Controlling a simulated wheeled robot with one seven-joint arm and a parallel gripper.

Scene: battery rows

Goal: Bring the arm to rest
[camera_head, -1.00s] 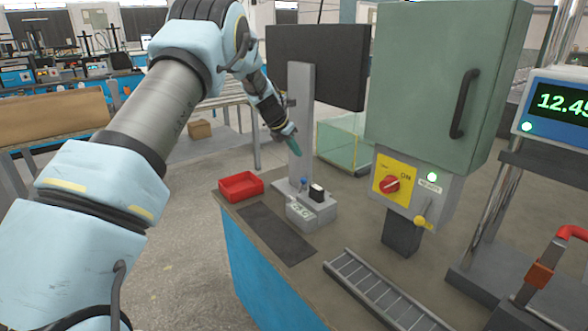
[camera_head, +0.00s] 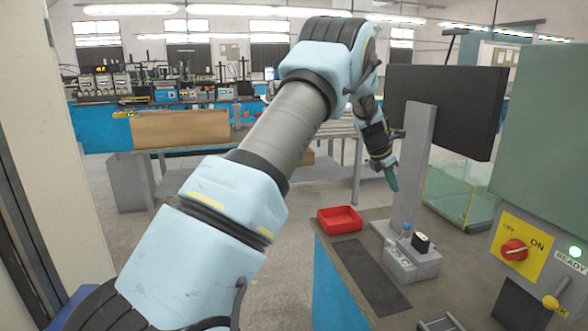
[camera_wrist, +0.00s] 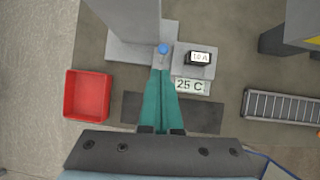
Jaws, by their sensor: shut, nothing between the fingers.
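My gripper (camera_head: 392,182) hangs at the end of my raised arm, above the bench (camera_head: 440,246) and close to a grey upright post (camera_head: 413,165). In the wrist view my gripper (camera_wrist: 161,74) shows its two green fingers side by side, shut with nothing between them. In the head view the fingers are well above the bench top.
A red tray (camera_head: 340,219) and a grey block (camera_head: 412,262) with a small black display (camera_head: 421,242) stand on the bench. A black panel (camera_head: 450,105) is behind the post. A green cabinet with a red switch (camera_head: 514,250) is at right. Open floor lies left of the bench.

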